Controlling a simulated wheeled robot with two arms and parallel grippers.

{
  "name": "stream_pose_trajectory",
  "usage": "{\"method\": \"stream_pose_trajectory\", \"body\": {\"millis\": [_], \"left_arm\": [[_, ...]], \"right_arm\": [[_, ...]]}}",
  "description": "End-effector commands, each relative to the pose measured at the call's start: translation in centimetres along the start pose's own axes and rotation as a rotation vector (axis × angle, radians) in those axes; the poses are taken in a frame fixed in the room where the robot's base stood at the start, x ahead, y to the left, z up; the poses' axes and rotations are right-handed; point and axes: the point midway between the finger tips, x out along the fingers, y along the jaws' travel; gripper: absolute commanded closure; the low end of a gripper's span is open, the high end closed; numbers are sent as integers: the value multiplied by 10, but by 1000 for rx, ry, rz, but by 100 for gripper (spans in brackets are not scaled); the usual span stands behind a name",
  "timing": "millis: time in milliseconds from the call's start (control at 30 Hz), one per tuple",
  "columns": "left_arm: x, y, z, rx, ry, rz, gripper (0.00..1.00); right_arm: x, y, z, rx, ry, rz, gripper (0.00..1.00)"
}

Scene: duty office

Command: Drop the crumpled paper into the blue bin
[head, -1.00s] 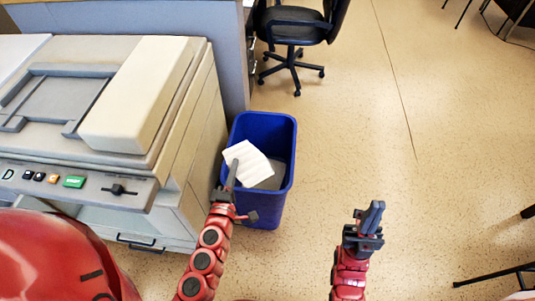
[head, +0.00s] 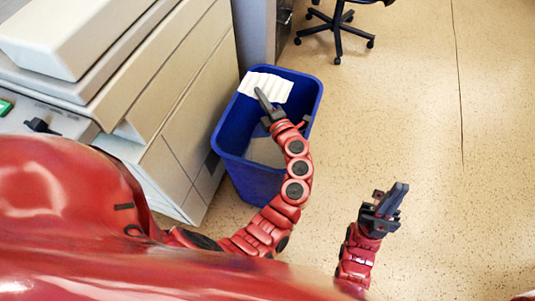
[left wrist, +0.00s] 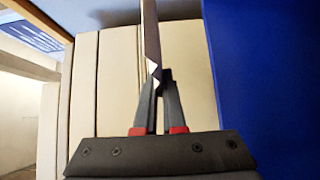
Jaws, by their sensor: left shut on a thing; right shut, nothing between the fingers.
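The crumpled paper (head: 266,84), a white creased sheet, is held by my left gripper (head: 264,100) above the far part of the blue bin (head: 222,142). In the left wrist view the shut fingers (left wrist: 160,80) pinch the paper (left wrist: 151,35), seen nearly edge-on, with the blue bin (left wrist: 265,80) on the right. The bin stands upright on the floor, open at the top. My left forearm hides part of its near right side. My right gripper (head: 385,205) is shut and empty, above the floor right of the bin.
A beige copier (head: 180,100) stands close along the bin's left side. A black office chair (head: 340,25) stands at the back. The floor (head: 430,110) to the right is clear.

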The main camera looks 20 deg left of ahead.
Motion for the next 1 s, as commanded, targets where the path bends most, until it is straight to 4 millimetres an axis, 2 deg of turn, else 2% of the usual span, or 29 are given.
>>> {"method": "stream_pose_trajectory", "body": {"millis": [33, 100, 300, 733, 800, 933, 1000], "left_arm": [[0, -12, 0, 1, -2, 1, 100], [0, -22, 0, 1, -3, 1, 100], [0, -42, 0, 1, -1, 1, 100], [0, -47, -1, 1, -1, 0, 100], [0, -47, -1, 1, -1, 0, 82], [0, -47, -1, 1, -1, 0, 59], [0, -47, -1, 1, -1, 0, 58]], "right_arm": [[-12, -1, 2, 0, 0, 0, 100], [-20, -1, 3, 0, 0, 0, 100], [-38, -2, 6, 0, 0, 0, 100], [-42, -2, 7, 0, 0, 0, 100], [-42, -2, 7, 0, 0, 0, 100], [-42, -2, 7, 0, 0, 0, 100], [-42, -2, 7, 0, 0, 0, 100]]}}
